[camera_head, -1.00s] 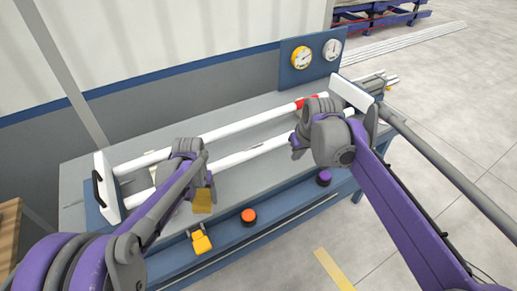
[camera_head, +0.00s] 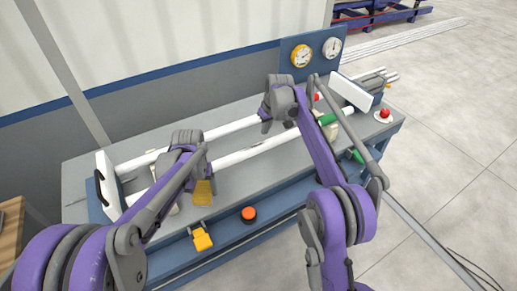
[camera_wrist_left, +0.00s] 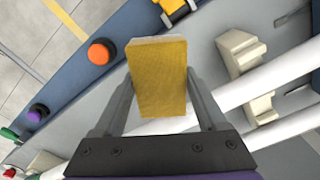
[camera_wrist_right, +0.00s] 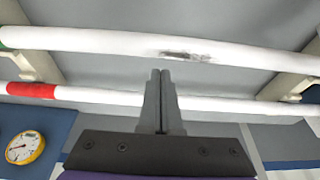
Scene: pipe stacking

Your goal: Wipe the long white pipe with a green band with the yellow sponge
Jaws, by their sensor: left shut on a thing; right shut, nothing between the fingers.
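The long white pipe with a green band (camera_head: 243,154) lies on supports along the bench, in front of a white pipe with a red band. Its green band (camera_head: 327,118) is near the right end. The right wrist view shows a dark smudge (camera_wrist_right: 185,55) on this pipe. My left gripper (camera_head: 203,182) is shut on the yellow sponge (camera_wrist_left: 158,77); in the head view the sponge (camera_head: 203,194) is on the bench-front side of the pipe. Contact with the pipe cannot be told. My right gripper (camera_wrist_right: 160,72) is shut and empty, over the red-banded pipe, its tips pointing toward the smudged pipe.
The white pipe with a red band (camera_head: 230,129) runs behind. White end plates (camera_head: 108,186) stand at both ends. An orange button (camera_head: 249,214) and a yellow fitting (camera_head: 202,240) sit on the front ledge. Gauges (camera_head: 301,56) are mounted at the back.

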